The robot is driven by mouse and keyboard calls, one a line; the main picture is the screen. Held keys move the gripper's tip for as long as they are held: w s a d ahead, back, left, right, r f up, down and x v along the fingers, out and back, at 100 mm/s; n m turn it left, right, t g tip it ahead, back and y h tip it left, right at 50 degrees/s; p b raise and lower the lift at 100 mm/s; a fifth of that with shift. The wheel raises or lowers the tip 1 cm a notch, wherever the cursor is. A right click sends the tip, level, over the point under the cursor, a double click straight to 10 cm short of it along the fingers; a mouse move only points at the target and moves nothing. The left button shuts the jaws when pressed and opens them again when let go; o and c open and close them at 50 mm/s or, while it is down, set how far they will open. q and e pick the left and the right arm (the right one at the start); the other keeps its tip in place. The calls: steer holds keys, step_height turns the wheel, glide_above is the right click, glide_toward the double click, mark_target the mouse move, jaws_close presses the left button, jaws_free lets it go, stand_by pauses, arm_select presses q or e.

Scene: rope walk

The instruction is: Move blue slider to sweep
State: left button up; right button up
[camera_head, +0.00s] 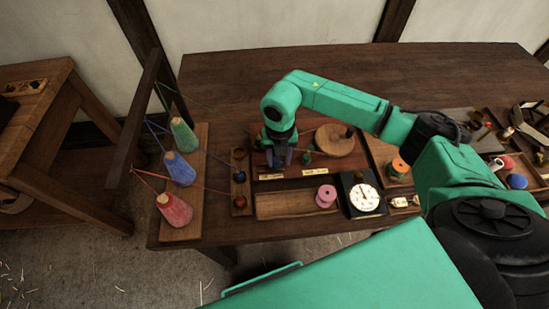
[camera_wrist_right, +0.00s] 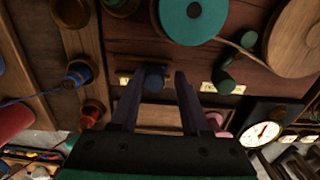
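My right gripper (camera_head: 279,158) points down over the panel on the table. In the right wrist view the gripper (camera_wrist_right: 156,80) is open, its two dark fingers apart. A dark blue knob, apparently the blue slider (camera_wrist_right: 154,78), shows between the fingertips, with a visible gap on each side. In the head view the gripper hides this knob. One small pale label (camera_head: 270,177) sits by the gripper and another (camera_head: 315,172) lies to its right; their words are too small to read. My left gripper is not in view.
Left are green, blue (camera_head: 180,170) and red (camera_head: 174,209) cones with threads, and a board with a blue knob (camera_head: 239,176) and red knob (camera_head: 240,201). A wooden disc (camera_head: 335,141), pink spool (camera_head: 326,195) and white dial (camera_head: 363,198) stand right of the gripper.

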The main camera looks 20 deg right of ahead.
steer(key=shift+a, duration=0.2)
step_height(320, 180, up, 7)
steer(key=p, duration=0.4)
steer(key=shift+r, duration=0.1)
stand_by(0.5)
